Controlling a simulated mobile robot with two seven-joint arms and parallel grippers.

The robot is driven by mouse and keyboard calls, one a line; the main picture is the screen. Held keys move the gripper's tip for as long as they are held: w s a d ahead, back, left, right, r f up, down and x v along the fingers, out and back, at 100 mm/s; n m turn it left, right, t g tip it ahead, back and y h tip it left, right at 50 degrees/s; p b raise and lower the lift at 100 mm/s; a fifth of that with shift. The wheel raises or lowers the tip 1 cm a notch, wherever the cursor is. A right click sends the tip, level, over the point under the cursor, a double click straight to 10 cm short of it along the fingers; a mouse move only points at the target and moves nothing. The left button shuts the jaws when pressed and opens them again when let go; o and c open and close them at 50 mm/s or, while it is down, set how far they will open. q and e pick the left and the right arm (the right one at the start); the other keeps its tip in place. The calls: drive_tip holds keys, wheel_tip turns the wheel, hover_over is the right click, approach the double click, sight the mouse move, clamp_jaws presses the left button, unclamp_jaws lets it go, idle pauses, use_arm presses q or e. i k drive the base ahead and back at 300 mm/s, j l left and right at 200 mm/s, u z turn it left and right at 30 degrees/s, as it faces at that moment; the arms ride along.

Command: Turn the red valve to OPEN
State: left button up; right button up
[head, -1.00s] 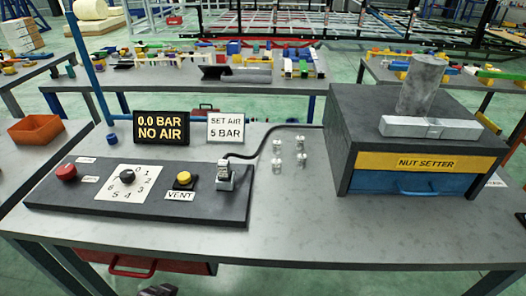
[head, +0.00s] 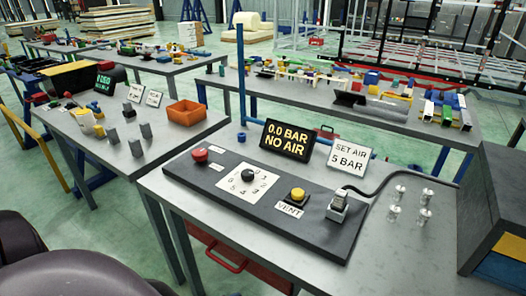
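The red valve is a round red knob (head: 199,155) at the left end of a dark control panel (head: 318,238) on the near grey table. Small white labels sit beside it, too small to read. Next to it is a white dial plate (head: 236,190) with a black knob (head: 248,175), then a yellow VENT button (head: 298,195). The display (head: 287,140) reads "0.0 BAR NO AIR". The sign (head: 349,158) reads "SET AIR 5 BAR". Neither gripper is in view, and nothing touches the red knob.
A grey connector (head: 338,205) with a black cable stands at the panel's right end. Several clear fittings (head: 395,212) stand right of it. A dark box (head: 495,215) is at the right edge. An orange bin (head: 187,112) sits on a left table, across a gap.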

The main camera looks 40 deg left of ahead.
sight(199, 155)
drive_tip(key=u, duration=1.3)
drive_tip(key=j+u, duration=0.1)
drive_tip(key=u, duration=0.7)
drive_tip(key=i+j+u, duration=0.1)
drive_tip(key=u, duration=0.3)
